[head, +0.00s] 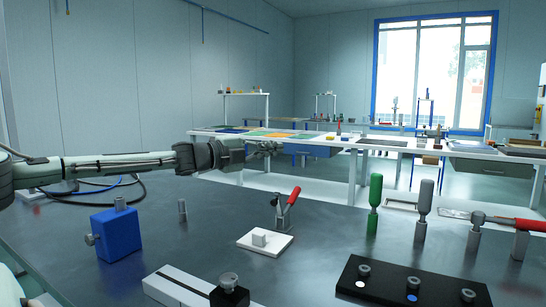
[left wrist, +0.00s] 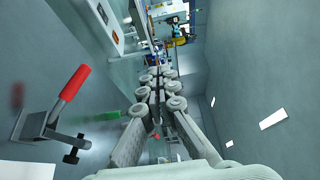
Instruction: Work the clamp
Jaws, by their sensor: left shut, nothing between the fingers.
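The clamp (head: 281,218) stands on the dark bench behind a white plate (head: 262,247) that bears a small white block (head: 259,238). Its red handle (head: 293,196) leans up and to the right. The clamp's metal body (left wrist: 38,127) and red handle (left wrist: 70,88) also show at the left of the left wrist view. I cannot tell whether its spindle touches the block. My left gripper (head: 268,147) is shut and empty, above and beyond the clamp in the head view, apart from it. Its fingers (left wrist: 157,85) meet in the left wrist view. My right gripper is not in view.
A blue block (head: 117,234) stands at the left. Green (head: 375,200) and grey (head: 424,205) handled tools stand right of the clamp, with a red-handled tool (head: 510,222) farther right. A black block with knobs (head: 390,290) lies in front. Bench between blue block and clamp is mostly clear.

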